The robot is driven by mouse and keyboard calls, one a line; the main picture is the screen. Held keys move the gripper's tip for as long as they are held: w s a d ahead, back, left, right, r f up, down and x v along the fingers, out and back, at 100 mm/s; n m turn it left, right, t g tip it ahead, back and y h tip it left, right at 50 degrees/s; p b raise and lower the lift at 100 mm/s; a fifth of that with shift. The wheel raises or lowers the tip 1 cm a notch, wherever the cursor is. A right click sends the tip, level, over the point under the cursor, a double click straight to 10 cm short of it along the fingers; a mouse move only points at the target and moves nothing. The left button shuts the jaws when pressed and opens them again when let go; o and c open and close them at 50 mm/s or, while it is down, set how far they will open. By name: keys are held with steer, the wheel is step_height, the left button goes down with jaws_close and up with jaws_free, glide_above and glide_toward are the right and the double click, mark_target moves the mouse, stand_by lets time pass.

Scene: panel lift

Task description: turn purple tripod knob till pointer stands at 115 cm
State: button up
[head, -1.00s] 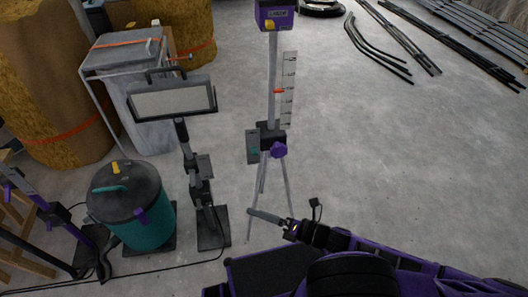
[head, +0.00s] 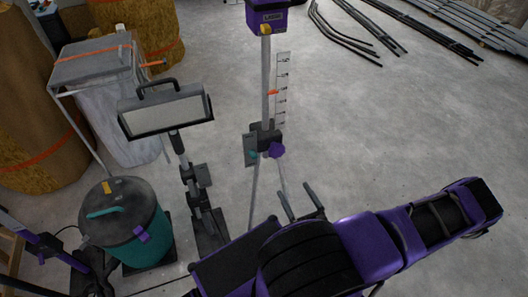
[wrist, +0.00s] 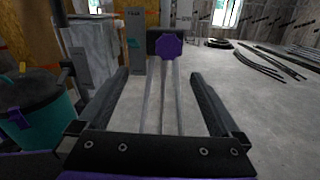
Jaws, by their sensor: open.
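The purple tripod knob (head: 277,150) sits on the dark block below the tripod's column. In the wrist view the knob (wrist: 169,46) faces me, ahead of and between the fingers. My gripper (head: 301,204) is open and empty, below and slightly right of the knob, not touching it. In the wrist view my gripper (wrist: 160,82) has its two fingers wide apart. The orange pointer (head: 272,92) stands partway up the white scale (head: 282,85); the numbers are too small to read. The purple laser (head: 267,18) tops the column.
A work lamp (head: 167,110) on a stand and a teal vacuum bin (head: 132,225) stand to the left. Insulation rolls (head: 132,30) and a covered stack (head: 95,85) are behind them. Dark rods (head: 340,30) lie at the back right. The floor right of the tripod is clear.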

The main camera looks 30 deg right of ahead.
steer(key=b, duration=0.1)
glide_toward(277, 154)
steer(key=shift+h, duration=0.3)
steer(key=x, duration=0.9)
steer(key=shift+w, duration=0.3)
steer(key=shift+c, duration=0.3)
steer(key=c, duration=1.2)
steer(key=shift+r+m+p, duration=0.15)
steer(key=shift+m+p, duration=0.35)
steer(key=shift+m, duration=0.2)
steer(key=shift+c, duration=0.2)
steer(key=m, duration=0.3)
steer(key=shift+p, duration=0.4)
